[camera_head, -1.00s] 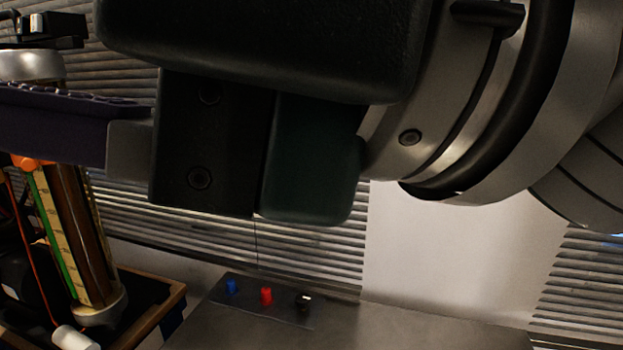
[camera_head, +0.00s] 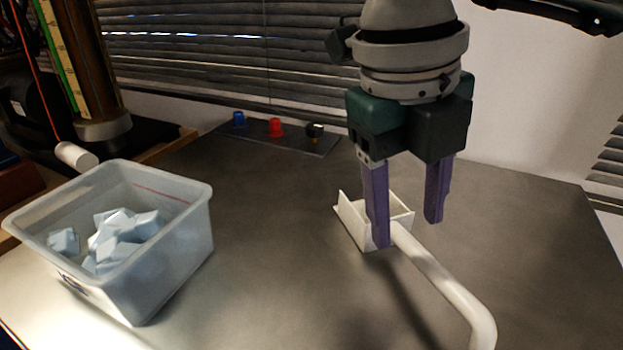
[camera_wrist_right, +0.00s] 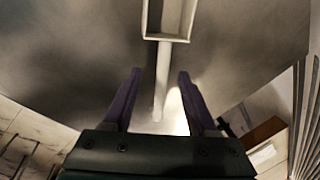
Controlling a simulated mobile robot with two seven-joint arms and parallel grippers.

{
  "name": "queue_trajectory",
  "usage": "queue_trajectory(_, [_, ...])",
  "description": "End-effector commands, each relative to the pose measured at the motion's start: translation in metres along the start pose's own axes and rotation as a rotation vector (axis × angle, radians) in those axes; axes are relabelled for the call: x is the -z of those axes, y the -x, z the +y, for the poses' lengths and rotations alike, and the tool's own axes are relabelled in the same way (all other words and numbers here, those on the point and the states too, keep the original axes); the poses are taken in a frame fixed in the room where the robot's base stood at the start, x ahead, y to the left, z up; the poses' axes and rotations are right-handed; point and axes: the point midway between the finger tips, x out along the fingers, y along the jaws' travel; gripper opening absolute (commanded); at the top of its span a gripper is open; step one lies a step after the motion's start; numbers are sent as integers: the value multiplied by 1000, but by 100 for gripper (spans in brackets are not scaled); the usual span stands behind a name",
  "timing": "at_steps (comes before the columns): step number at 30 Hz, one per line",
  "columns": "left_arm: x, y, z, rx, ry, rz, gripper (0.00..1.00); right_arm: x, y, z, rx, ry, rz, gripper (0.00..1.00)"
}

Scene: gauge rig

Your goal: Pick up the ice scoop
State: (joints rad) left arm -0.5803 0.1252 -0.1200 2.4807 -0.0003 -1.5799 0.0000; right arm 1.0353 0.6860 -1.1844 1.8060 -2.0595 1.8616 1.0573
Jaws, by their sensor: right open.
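The white ice scoop (camera_head: 452,287) lies on the dark grey table. Its box-shaped head (camera_head: 352,222) is near the table's middle, and its long handle runs toward the lower right and bends near its end. My right gripper (camera_head: 407,232) points down above the scoop, open, its purple fingers apart. In the head view one finger hides part of the scoop head. In the right wrist view the scoop head (camera_wrist_right: 170,37) is at the top and the handle runs down between the open fingers (camera_wrist_right: 158,82). I see no contact. My left gripper is not in view.
A translucent bin (camera_head: 175,262) with several pale ice cubes (camera_head: 122,232) stands at the left of the table. A small panel (camera_head: 290,143) with blue, red and black knobs lies at the back. A tube gauge (camera_head: 82,70) stands behind the bin. The table's right side is clear.

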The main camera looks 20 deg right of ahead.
Motion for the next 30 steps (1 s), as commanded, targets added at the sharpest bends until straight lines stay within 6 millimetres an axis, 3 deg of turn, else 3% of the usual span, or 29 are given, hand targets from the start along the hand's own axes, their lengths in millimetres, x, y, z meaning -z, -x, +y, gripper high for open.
queue_trajectory(12, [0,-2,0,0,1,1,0,1,-53,-5,-2,1,1,58])
queue_trajectory(20, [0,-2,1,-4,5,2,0,1,-56,-4,-3,2,0,58])
queue_trajectory(30, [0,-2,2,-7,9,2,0,1,-56,-4,-4,2,0,21])
